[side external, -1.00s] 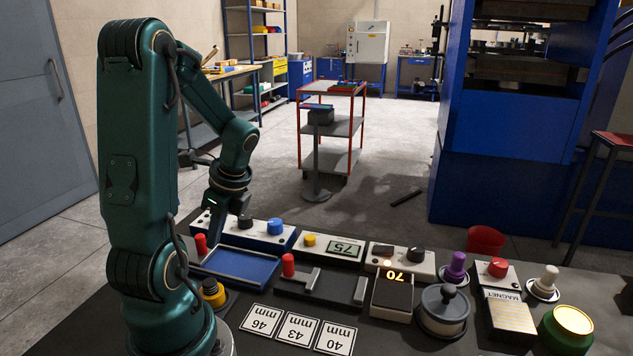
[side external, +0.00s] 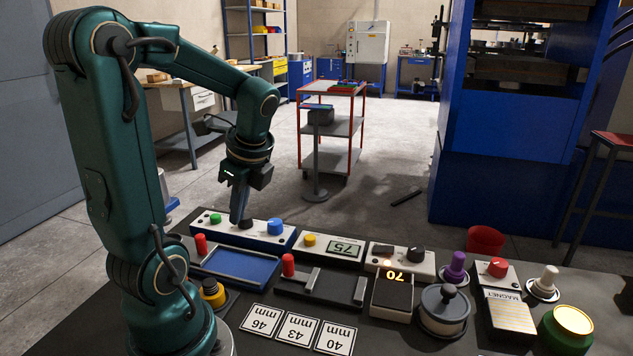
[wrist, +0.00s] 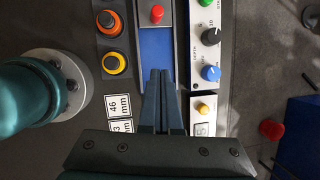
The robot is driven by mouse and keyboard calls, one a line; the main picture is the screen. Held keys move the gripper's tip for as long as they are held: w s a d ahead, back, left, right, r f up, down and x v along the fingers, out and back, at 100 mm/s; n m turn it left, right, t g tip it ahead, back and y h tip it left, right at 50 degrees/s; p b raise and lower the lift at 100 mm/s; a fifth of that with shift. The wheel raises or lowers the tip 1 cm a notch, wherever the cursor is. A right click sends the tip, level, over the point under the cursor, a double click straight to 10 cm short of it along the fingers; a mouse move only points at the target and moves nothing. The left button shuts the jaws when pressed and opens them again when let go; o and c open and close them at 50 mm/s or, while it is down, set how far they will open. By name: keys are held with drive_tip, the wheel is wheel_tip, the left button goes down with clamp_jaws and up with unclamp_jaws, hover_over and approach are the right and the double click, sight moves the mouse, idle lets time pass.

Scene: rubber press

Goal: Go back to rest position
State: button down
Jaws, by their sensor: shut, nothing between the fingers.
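My gripper (side external: 240,207) is above the back left of the bench in the side view, over the white control box (side external: 290,240) with green, black and blue knobs. Its fingers are shut and point down, with nothing between them. In the wrist view the closed fingertips (wrist: 160,75) show over the blue tray (wrist: 158,50). In the side view the fingertips overlap the black knob, and I cannot tell the exact gap.
Near the gripper are the blue tray (side external: 238,267) with a red handle, a black fixture (side external: 320,286), number cards (side external: 297,330) and a yellow button (side external: 213,291). A scale (side external: 393,294) and grey pot (side external: 443,308) stand to the right. Air above the bench is free.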

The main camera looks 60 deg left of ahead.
drive_tip(key=w+d+r+n+t+h, duration=0.1)
drive_tip(key=d+n+t+h, duration=0.1)
drive_tip(key=d+n, duration=0.3)
drive_tip(key=d+r+n+t+h, duration=0.1)
drive_tip(key=d+n+t, duration=0.4)
drive_tip(key=d, duration=0.9)
drive_tip(key=shift+w+r+n+h, duration=0.3)
drive_tip(key=shift+w+r+h, duration=0.1)
drive_tip(key=shift+r, duration=0.05)
